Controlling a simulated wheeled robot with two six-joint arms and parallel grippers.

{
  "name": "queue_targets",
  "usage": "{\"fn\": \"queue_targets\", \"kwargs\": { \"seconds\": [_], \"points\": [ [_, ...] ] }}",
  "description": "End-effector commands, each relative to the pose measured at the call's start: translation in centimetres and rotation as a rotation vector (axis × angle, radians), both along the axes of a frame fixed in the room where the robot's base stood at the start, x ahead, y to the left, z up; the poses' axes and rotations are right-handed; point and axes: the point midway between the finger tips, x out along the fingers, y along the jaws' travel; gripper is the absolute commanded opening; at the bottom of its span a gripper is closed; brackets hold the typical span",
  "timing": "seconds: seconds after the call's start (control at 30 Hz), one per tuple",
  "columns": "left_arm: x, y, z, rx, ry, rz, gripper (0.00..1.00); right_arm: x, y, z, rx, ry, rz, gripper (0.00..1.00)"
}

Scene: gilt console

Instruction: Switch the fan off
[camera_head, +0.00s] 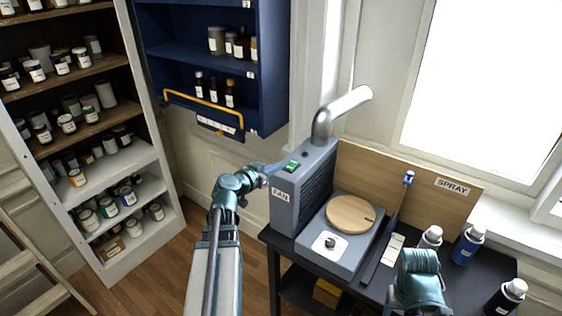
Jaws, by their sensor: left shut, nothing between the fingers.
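The fan (318,187) is a grey box labelled FAN with a louvred side and a bent silver pipe (340,108) rising from its top. Its green switch (291,166) sits on the top near the left edge. I cannot tell which way the switch is set. My left gripper (277,168) is shut and empty, with its fingertips just left of the switch. I cannot tell whether they touch the fan. My right arm (418,278) shows at the lower right, but its fingers do not show.
The dark table (400,296) also holds a grey unit (345,262) with a round wooden disc (350,214) and a knob. A SPRAY board (405,185) stands behind. Several bottles (468,245) stand at the right.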

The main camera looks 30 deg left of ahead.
Motion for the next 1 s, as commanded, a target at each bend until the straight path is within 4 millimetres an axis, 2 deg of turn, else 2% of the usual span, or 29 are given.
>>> {"fn": "queue_targets", "kwargs": {
  "seconds": [0.03, 0.1, 0.27, 0.87, 0.97, 1.0],
  "points": [
    [-1.6, 0.0, 0.1, -0.001, 0.000, 0.002, 0.00, 0.0, 0.0, 0.1, 0.000, 0.000, 0.000, 0.64],
    [-2.9, 0.1, 0.2, 0.000, -0.001, 0.002, 0.00, 0.0, 0.0, 0.2, 0.000, 0.000, 0.000, 0.64],
    [-4.5, 0.3, 0.2, 0.000, 0.000, 0.000, 0.00, 0.0, 0.0, 0.2, 0.000, 0.000, -0.001, 0.64],
    [-4.5, 0.2, 0.1, -0.001, 0.003, -0.005, 0.00, 0.0, 0.0, 0.2, 0.000, 0.000, 0.000, 0.64],
    [-4.1, -1.7, -0.8, -0.011, 0.032, -0.044, 0.00, 0.0, 0.0, -0.2, 0.000, 0.000, 0.000, 0.64],
    [-3.8, -3.2, -1.5, -0.021, 0.058, -0.075, 0.00, 0.0, 0.0, -0.4, 0.000, 0.000, 0.000, 0.64]
  ]
}}
